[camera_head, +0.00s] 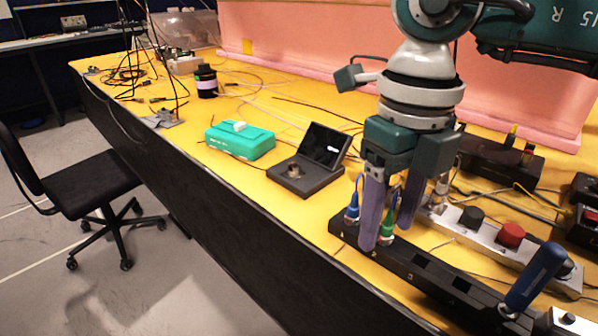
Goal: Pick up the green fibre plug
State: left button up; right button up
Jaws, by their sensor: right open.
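The green fibre plug (387,225) stands upright in the black slotted holder (428,270) on the yellow table, at the right of the head view. My right gripper (386,236) points down over the holder with its two grey-purple fingers apart. The plug shows between the fingers, with the left finger close to its left side and the right finger to its right. I cannot tell whether either finger touches it. The plug's lower end is hidden in the holder. My left gripper is not in view.
A blue plug (353,205) stands just left of the fingers. A blue-handled tool (535,277) rises from the holder's right end. Behind is a metal strip with black and red knobs (510,235). An open black case (308,165) and a green box (240,140) lie to the left.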

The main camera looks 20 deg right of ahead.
grip_shut()
dwell(0.3)
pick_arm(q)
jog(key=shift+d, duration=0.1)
pick_arm(e)
jog(key=shift+r, duration=0.15)
